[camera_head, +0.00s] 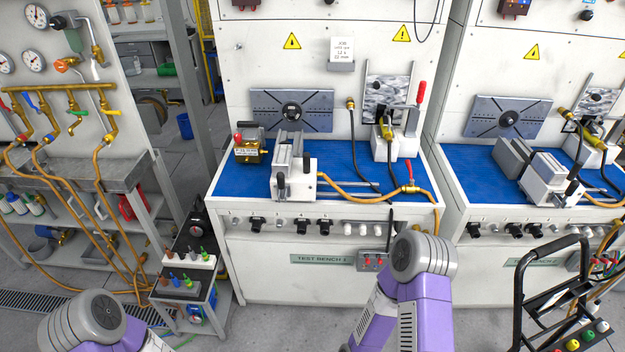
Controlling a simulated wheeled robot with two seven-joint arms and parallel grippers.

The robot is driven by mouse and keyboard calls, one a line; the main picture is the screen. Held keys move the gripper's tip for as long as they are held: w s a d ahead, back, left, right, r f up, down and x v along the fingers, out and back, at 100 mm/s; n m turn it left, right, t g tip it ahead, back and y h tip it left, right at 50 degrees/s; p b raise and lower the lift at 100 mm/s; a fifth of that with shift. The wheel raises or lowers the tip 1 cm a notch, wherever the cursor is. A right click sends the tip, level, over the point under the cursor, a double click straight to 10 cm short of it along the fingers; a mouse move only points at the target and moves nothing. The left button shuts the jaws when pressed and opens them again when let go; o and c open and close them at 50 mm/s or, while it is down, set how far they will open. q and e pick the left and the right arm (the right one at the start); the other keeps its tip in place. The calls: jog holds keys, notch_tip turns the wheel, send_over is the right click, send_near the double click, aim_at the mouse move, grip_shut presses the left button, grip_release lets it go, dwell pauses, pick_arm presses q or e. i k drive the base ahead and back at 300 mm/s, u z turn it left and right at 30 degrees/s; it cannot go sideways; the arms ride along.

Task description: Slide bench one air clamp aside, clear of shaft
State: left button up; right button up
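On the blue top of test bench one, a white and grey air clamp (292,170) stands near the front, left of the middle. A black knob is on its front, and an orange hose joins its right side. Behind it, a grey slotted plate (262,112) on the bench's back panel carries a round dark hub (291,111), which looks like the shaft end. The clamp stands in front of this hub, with its top just below it in the picture. My two purple arms show at the bottom left and bottom right of centre. Neither gripper is in view.
A white fixture with a red-handled lever (420,93) stands at the right. The orange hose (365,192) crosses the blue top. A tool cart (185,295) stands left, a black trolley (552,290) right.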

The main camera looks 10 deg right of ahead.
aim_at(301, 174)
jog(key=z, duration=0.5)
jog(key=i, duration=0.45)
jog(key=z, duration=0.2)
